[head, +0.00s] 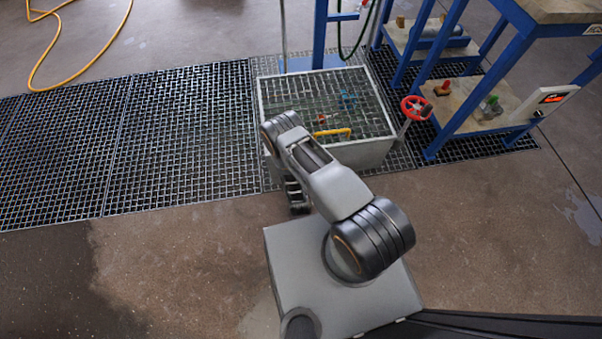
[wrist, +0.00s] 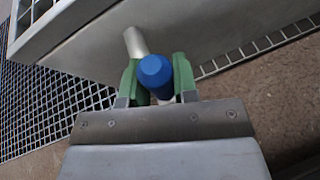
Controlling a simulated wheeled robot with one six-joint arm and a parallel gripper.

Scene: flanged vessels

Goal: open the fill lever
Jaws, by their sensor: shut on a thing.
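The fill lever shows in the wrist view as a blue rounded knob (wrist: 156,72) on a pale grey rod (wrist: 135,42) that runs toward the grey wall of the tank. My gripper (wrist: 157,84) has green fingers, one on each side of the knob, and is shut on the lever. The knob covers part of the grip, so the exact contact is hidden. In the head view my arm stands between the camera and the front of the tank (head: 375,152), and the lever is hidden there.
The tank stands on floor grating (head: 185,135). A red handwheel (head: 416,108) is at its right. A blue-framed bench (head: 470,75) stands to the right. A yellow hose (head: 48,47) lies far left. The front-left floor is clear.

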